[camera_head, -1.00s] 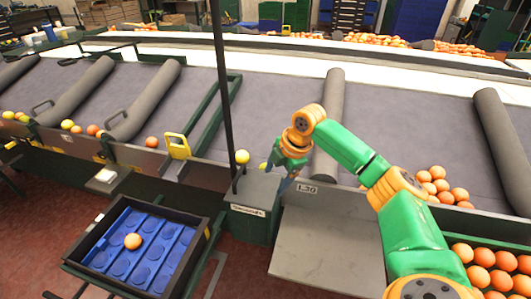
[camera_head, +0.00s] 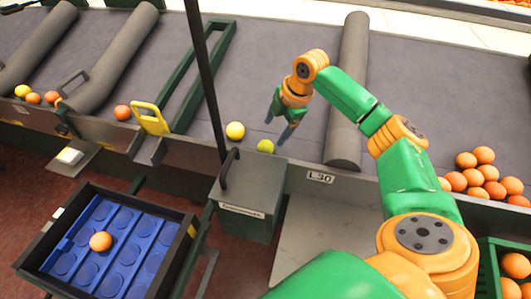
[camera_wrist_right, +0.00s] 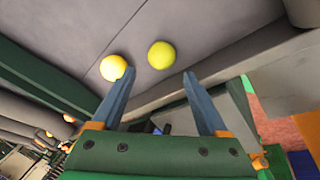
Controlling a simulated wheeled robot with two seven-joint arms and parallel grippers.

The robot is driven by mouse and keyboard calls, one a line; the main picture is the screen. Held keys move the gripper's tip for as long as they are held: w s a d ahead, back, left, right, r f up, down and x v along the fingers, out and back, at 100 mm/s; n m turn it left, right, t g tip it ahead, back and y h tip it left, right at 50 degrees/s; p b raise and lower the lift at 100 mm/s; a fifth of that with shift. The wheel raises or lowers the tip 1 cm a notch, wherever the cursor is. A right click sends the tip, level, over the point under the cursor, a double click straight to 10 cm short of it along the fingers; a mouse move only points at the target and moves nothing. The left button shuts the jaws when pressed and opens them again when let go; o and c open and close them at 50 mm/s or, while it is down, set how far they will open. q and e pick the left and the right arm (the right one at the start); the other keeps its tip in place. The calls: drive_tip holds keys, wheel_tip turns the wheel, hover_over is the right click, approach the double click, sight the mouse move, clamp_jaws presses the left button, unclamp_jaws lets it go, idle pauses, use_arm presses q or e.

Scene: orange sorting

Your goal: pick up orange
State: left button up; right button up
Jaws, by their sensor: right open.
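My right gripper (camera_head: 279,121) is open and empty above the grey sorting belt. Two yellow-green fruits lie below it near the belt's front edge: a yellow one (camera_head: 235,131) to its left and a greener one (camera_head: 265,146) just in front of it. In the right wrist view the fingers (camera_wrist_right: 160,98) point toward both fruits. The yellow fruit (camera_wrist_right: 113,68) is by the left fingertip, partly behind it, and the greener fruit (camera_wrist_right: 161,55) is beyond the gap between the fingers. An orange (camera_head: 101,242) sits in a blue cupped tray (camera_head: 60,262) at the lower left. My left gripper is not in view.
A dark post (camera_head: 205,75) rises from a grey box (camera_head: 243,190) left of the gripper. A dark roller (camera_head: 347,95) lies to its right. Several oranges (camera_head: 482,180) are piled at the right.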

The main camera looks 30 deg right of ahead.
sight(268, 144)
drive_tip(key=x, duration=0.8)
drive_tip(key=shift+s+a+f, duration=0.1)
drive_tip(key=shift+a+f, duration=0.05)
drive_tip(key=shift+f, duration=0.25)
drive_tip(key=c, duration=1.2)
